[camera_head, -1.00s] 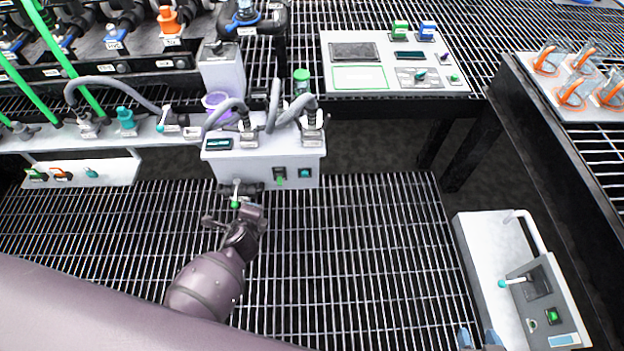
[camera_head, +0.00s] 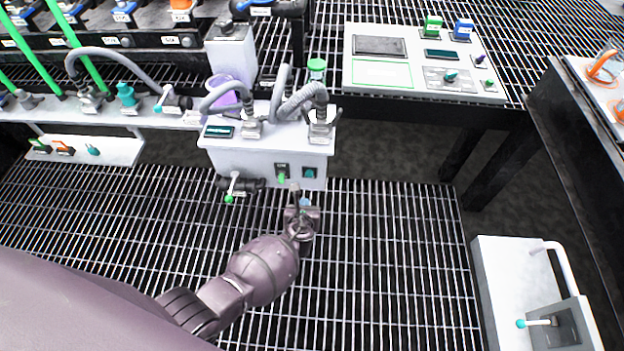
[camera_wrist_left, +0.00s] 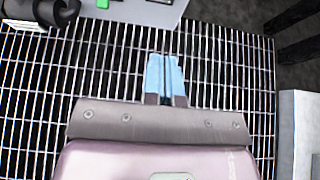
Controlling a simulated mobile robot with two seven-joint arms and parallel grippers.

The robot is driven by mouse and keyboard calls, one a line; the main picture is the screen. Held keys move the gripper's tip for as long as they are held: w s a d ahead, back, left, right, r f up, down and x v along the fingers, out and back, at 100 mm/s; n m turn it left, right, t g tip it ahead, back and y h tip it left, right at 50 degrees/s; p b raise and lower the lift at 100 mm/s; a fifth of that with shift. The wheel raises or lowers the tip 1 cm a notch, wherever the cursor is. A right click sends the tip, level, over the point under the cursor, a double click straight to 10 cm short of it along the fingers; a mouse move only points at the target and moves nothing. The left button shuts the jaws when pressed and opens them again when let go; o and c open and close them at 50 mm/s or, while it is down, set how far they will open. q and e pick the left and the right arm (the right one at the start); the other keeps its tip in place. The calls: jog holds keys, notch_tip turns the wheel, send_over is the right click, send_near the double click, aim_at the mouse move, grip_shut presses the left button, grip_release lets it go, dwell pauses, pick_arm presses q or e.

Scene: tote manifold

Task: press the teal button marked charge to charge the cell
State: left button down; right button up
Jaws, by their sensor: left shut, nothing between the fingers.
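The teal button (camera_head: 309,173) sits on the front face of a white box (camera_head: 228,157), right of a green switch (camera_head: 283,174). Its label is too small to read. My left gripper (camera_head: 297,190) is just in front of and below that face, between the green switch and the teal button. In the left wrist view its blue fingers (camera_wrist_left: 165,75) are together and empty, apart from the box edge (camera_wrist_left: 150,12) above them. The teal button is hardly to be made out there. My right gripper is not in view.
A black valve with a green-tipped lever (camera_head: 229,198) juts from the box's lower left. Grey hoses (camera_head: 300,98) arch over the box. A white panel (camera_head: 360,103) stands behind to the right. A white unit with a teal-tipped lever (camera_head: 521,323) is at lower right. Open grating lies in front.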

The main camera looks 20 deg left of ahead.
pick_arm(q)
jog(key=shift+r, duration=0.1)
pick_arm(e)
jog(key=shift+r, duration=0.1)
pick_arm(q)
jog(key=b, duration=0.6)
send_near(309, 175)
jog(key=s+f+x, duration=0.1)
jog(key=x, duration=0.5)
jog(key=shift+w+a+r, duration=0.1)
jog(key=shift+w+r, duration=0.1)
jog(key=shift+w, duration=0.75)
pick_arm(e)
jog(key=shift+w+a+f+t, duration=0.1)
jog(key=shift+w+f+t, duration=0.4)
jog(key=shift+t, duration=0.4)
